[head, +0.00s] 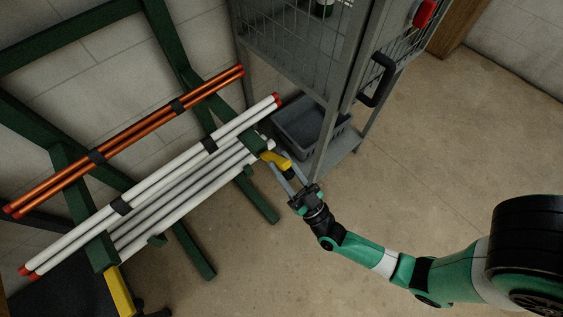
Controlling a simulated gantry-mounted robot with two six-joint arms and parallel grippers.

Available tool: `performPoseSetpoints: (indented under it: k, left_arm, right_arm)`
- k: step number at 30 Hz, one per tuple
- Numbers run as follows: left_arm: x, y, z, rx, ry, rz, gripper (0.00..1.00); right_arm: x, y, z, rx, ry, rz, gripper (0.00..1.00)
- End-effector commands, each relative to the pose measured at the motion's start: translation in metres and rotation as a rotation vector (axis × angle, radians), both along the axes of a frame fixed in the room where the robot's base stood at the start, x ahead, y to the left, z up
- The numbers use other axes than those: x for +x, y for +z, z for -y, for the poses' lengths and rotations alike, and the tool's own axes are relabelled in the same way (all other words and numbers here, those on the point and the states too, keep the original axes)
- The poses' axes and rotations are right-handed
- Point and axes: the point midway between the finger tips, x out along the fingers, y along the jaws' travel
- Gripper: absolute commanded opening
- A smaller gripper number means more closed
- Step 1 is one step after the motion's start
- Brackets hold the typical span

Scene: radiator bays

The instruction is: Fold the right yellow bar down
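The right yellow bar (277,160) is a short yellow piece at the right end of the green rack's lower arm, beside the ends of the white tubes (190,195). It sticks out to the right and slightly downward in the picture. My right gripper (284,169) reaches it from the lower right. Its two grey fingers are spread apart, with the bar's outer end at or between their tips. I cannot tell whether they touch it. A second yellow bar (120,291) hangs at the rack's lower left. I cannot make out my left gripper.
The green rack (180,60) also carries orange-brown tubes (130,138). A grey mesh cage (300,50) with a black handle (377,80) stands close behind my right gripper, with a grey bin (308,128) on its low shelf. The floor to the right is clear.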

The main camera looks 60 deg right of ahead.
Motion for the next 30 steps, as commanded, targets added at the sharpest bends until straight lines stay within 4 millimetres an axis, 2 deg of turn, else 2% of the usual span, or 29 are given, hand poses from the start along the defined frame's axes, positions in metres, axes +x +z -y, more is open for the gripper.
performPoseSetpoints:
  k: [1,4,5,16,20,27,30]
  left_arm:
    - [0.0,0.0,0.0,0.0,0.0,0.0,1.0]
    - [0.0,0.0,0.0,0.0,0.0,0.0,1.0]
    - [0.0,0.0,0.0,0.0,0.0,0.0,1.0]
    - [0.0,0.001,0.0,0.0,0.0,0.0,1.0]
    - [0.0,0.003,0.0,0.0,0.0,0.0,1.0]
    - [0.0,0.003,0.0,0.0,0.0,0.0,1.0]
    - [0.0,0.003,0.0,0.0,0.0,0.0,1.0]
  right_arm:
    - [-0.001,-0.001,0.0,0.0,0.0,-0.003,0.43]
    - [-0.001,-0.001,0.0,-0.001,0.0,-0.002,0.61]
    - [-0.001,-0.001,0.0,-0.001,0.0,-0.002,0.65]
    - [-0.005,-0.004,-0.002,0.001,0.001,-0.002,0.65]
    - [-0.023,-0.016,-0.008,0.0,0.003,-0.005,0.65]
    - [-0.072,-0.048,-0.025,-0.002,0.01,-0.006,0.65]
    - [-0.083,-0.054,-0.03,0.0,0.009,-0.001,0.65]
